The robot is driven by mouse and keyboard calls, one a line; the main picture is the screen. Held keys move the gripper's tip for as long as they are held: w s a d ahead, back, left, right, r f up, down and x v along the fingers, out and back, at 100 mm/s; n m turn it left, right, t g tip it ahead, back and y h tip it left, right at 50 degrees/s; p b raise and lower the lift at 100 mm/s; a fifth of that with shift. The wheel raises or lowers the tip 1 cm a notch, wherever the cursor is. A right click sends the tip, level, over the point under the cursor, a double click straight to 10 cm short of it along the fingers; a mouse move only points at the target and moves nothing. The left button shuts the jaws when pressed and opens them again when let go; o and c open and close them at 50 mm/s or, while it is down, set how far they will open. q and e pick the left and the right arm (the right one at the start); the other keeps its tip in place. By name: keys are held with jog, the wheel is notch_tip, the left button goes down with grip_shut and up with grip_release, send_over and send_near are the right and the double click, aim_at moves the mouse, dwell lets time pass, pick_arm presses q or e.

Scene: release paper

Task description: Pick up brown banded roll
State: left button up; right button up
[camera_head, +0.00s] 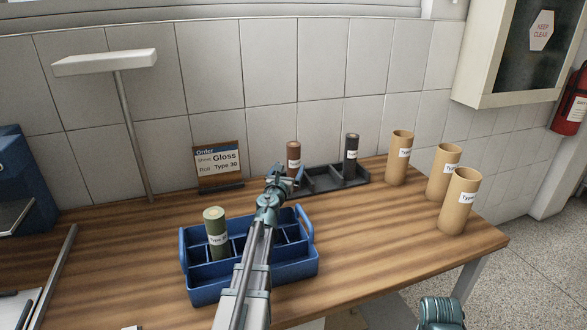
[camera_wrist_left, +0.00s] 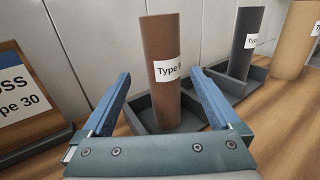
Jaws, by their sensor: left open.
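The brown banded roll (camera_head: 293,157) stands upright in the left part of a dark grey tray (camera_head: 318,184) at the back of the table. A white label band with "Type" on it wraps the roll. In the left wrist view the brown roll (camera_wrist_left: 168,75) rises just beyond and between the blue fingers of my left gripper (camera_wrist_left: 168,100). The left gripper (camera_head: 284,176) is open and empty, just in front of the roll; whether a finger touches it cannot be told. The roll's lower part is hidden by the gripper in the head view.
A dark roll (camera_head: 351,155) stands at the tray's right end. Several tan tubes (camera_head: 397,160) stand to the right. A blue caddy (camera_head: 205,290) with a green roll (camera_head: 216,232) stands in front, below my left arm. An order sign (camera_head: 218,164) stands left of the tray.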

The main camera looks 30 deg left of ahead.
aim_at(292, 165)
pick_arm(q)
jog(key=shift+x, duration=2.7)
jog(key=shift+d, duration=0.25)
grip_shut()
